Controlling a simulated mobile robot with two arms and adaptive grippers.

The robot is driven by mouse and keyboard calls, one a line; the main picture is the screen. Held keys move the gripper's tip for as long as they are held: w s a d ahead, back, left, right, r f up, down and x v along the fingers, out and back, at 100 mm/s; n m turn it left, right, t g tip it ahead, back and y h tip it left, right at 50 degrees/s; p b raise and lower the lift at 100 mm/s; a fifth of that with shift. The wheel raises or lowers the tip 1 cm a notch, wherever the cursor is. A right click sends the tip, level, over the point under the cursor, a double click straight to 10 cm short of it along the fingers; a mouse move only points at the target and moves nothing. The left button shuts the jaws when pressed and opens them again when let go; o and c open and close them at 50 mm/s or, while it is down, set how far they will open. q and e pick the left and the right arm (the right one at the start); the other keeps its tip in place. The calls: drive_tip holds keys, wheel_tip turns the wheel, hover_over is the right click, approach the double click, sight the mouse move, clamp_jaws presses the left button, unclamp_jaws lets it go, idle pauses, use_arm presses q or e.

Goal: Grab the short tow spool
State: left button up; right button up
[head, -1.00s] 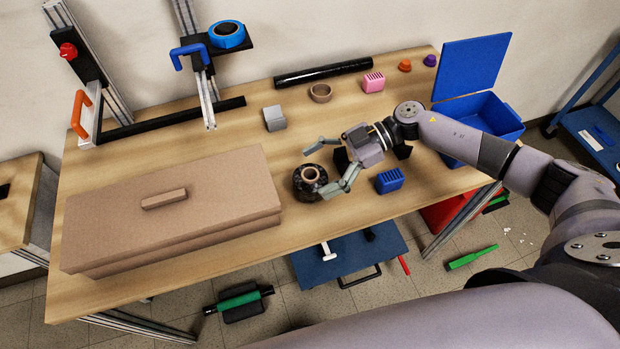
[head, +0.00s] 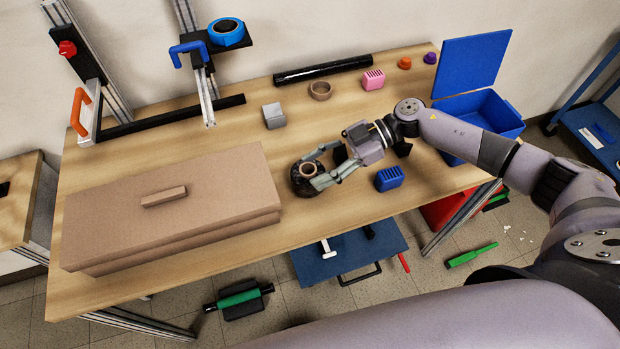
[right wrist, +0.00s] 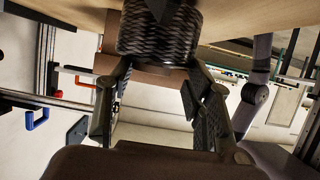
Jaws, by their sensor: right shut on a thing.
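The short tow spool (head: 304,187) is a squat black woven roll with a tan core. It stands on the wooden table, just right of the large brown box. My right gripper (head: 308,172) reaches it from the right, its two fingers closed around the spool's sides. In the right wrist view the spool (right wrist: 158,36) shows its black weave at the top, between the fingers of my right gripper (right wrist: 158,75). The fingers partly hide the spool in the head view. My left gripper is not in view.
The brown box (head: 110,220) fills the table's left front. A blue ribbed block (head: 389,179) sits close to my right gripper. A grey block (head: 273,116), a tan ring (head: 320,91) and a pink block (head: 373,80) stand behind. An open blue bin (head: 480,118) is at the right.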

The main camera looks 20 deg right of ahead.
drive_tip(key=c, duration=0.4)
drive_tip(key=shift+c, duration=0.2)
drive_tip(key=shift+r, duration=0.1)
